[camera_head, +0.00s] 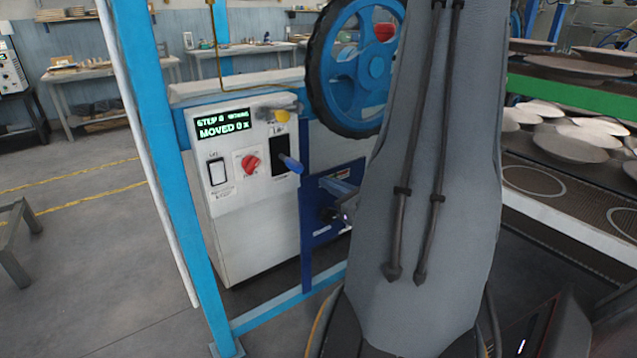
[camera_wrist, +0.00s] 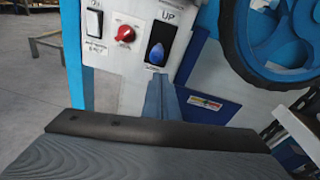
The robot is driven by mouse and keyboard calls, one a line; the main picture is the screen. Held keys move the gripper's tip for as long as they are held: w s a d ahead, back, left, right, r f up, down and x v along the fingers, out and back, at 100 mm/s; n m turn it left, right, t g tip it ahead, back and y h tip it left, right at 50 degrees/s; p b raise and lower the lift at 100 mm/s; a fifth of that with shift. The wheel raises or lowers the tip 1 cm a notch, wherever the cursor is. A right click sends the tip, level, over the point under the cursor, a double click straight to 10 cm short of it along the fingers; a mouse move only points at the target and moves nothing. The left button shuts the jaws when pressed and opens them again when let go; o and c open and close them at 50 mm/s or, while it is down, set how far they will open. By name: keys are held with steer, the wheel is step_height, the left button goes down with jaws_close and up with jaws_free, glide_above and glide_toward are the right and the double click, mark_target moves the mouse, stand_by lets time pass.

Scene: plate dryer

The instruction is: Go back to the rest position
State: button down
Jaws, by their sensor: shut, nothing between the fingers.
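My gripper (camera_wrist: 166,82) is shut and empty in the wrist view, its fingers pointing up at the white control panel (camera_wrist: 123,62). The fingertips show just below a blue-tipped lever (camera_wrist: 158,55) in a black slot marked UP. In the head view the lever (camera_head: 291,163) sticks out of the panel (camera_head: 225,195), and my gripper, partly hidden by my arm, appears to be right of and below it, apart from it. The panel also has a white rocker switch (camera_head: 217,171), a red knob (camera_head: 250,162) and a green-lettered display (camera_head: 223,126).
A blue frame post (camera_head: 163,150) stands left of the panel. A large blue wheel with a black rim (camera_head: 352,65) is above right. Racks with several plates (camera_head: 570,142) stand at the right. The floor (camera_head: 95,240) at the left is mostly open, with a grey stand (camera_head: 18,235) at the edge.

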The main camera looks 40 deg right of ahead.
steer(key=shift+s+r, duration=0.1)
steer(key=shift+s, duration=0.35)
steer(key=shift+a, duration=0.1)
steer(key=w+a+f+n+g+y, duration=0.15)
steer(key=a+n+g+y, duration=0.7)
steer(key=a, duration=1.45)
steer(key=s+a+f+n+g+h, duration=0.1)
steer(key=s+a+f+n+g, duration=0.1)
steer(key=s+a+n+g, duration=0.6)
steer(key=s+a+f+n+g+h, duration=0.1)
steer(key=s+a+f+n, duration=0.2)
steer(key=n, duration=0.9)
steer(key=w+n+h, duration=0.1)
steer(key=n, duration=0.1)
steer(key=w+d+r+n+t+h, duration=0.1)
steer(key=n+h, duration=0.1)
steer(key=w+r+n+h, duration=0.1)
steer(key=n, duration=0.2)
steer(key=shift+w+d+r+t+h, duration=0.1)
steer(key=shift+d+r+t+h, duration=0.1)
steer(key=shift+d+t+h, duration=0.05)
